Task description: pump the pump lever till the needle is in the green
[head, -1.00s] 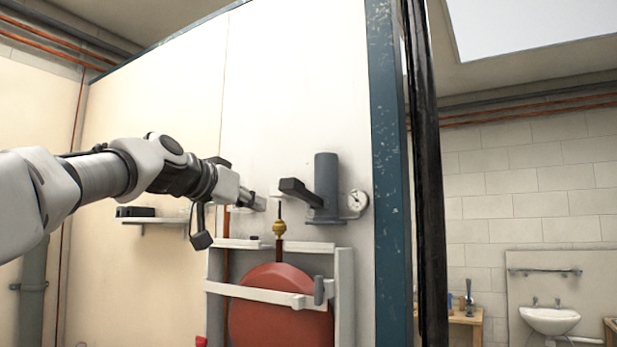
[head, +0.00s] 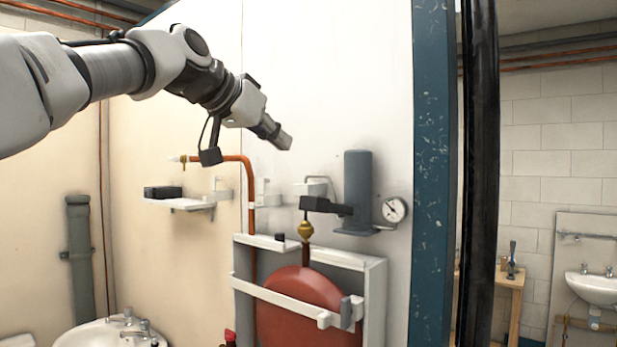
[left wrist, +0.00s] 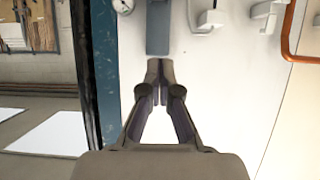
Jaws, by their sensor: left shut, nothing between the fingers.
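The pump is a blue-grey upright cylinder (head: 358,180) on the white wall panel. Its dark block-ended lever (head: 325,206) sticks out to the left, nearly level. A round white gauge (head: 394,210) sits at the pump's right; its dark needle seems to point up and left, but no green zone can be made out. My left gripper (head: 283,138) is shut and empty, above and left of the lever, not touching it. In the left wrist view, the shut fingers (left wrist: 160,68) lie in front of the pump (left wrist: 160,25); the gauge (left wrist: 123,5) is cut off. My right gripper is out of view.
A red tank (head: 300,305) stands in a white frame (head: 375,300) below the pump. A copper pipe (head: 250,190) and a small shelf (head: 185,204) are to the left. A blue post (head: 432,180) edges the panel at right. The wall above the pump is clear.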

